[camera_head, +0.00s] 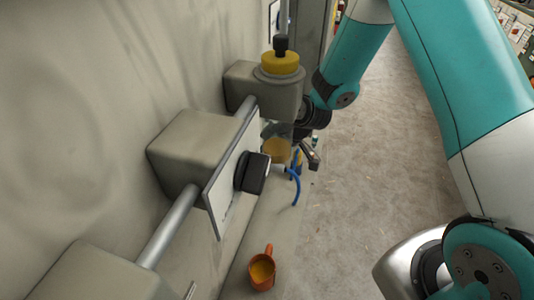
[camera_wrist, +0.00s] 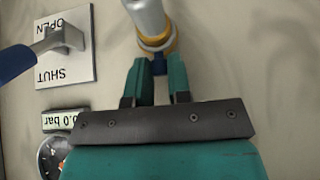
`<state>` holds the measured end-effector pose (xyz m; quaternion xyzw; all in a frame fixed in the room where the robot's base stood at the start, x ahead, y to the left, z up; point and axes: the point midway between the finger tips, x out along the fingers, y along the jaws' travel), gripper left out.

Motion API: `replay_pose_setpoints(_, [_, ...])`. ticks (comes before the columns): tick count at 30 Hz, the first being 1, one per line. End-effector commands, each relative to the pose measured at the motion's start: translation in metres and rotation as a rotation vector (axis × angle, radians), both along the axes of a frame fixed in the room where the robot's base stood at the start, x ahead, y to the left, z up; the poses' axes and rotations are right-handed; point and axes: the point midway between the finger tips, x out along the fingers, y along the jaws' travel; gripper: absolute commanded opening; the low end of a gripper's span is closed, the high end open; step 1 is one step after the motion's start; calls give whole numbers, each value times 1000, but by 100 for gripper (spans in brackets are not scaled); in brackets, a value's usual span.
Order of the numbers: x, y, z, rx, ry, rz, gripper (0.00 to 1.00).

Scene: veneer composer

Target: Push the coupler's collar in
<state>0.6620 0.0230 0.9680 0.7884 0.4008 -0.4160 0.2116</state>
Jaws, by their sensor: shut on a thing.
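In the wrist view, the coupler hangs at the top centre, with a pale grey body (camera_wrist: 148,14) and a yellow ring (camera_wrist: 158,44) that looks like its collar. A short dark blue part (camera_wrist: 159,66) shows below the ring. My gripper (camera_wrist: 158,64) has its two teal fingers on either side of this blue part, with their tips close under the yellow ring. It is shut on the blue part. Whether the tips touch the ring cannot be told. In the head view the coupler is small and partly hidden by my arm.
A lever (camera_wrist: 58,40) with a blue handle stands on an OPEN/SHUT plate (camera_wrist: 75,72), left of the gripper. A pressure gauge (camera_wrist: 50,155) is below it. An orange mug (camera_head: 262,271) stands on the ledge. A black knob (camera_head: 252,173) sticks out nearby. Floor to the right is clear.

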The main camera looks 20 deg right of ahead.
Motion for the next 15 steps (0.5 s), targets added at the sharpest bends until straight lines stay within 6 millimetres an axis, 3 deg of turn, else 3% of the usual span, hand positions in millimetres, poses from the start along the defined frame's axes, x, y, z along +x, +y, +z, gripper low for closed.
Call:
replay_pose_setpoints(2, [-1, 2, 0, 3, 3, 4, 1])
replay_pose_setpoints(3, [-1, 2, 0, 3, 3, 4, 28])
replay_pose_setpoints(6, [-1, 1, 0, 2, 2, 3, 48])
replay_pose_setpoints(15, [0, 0, 1, 1, 0, 1, 48])
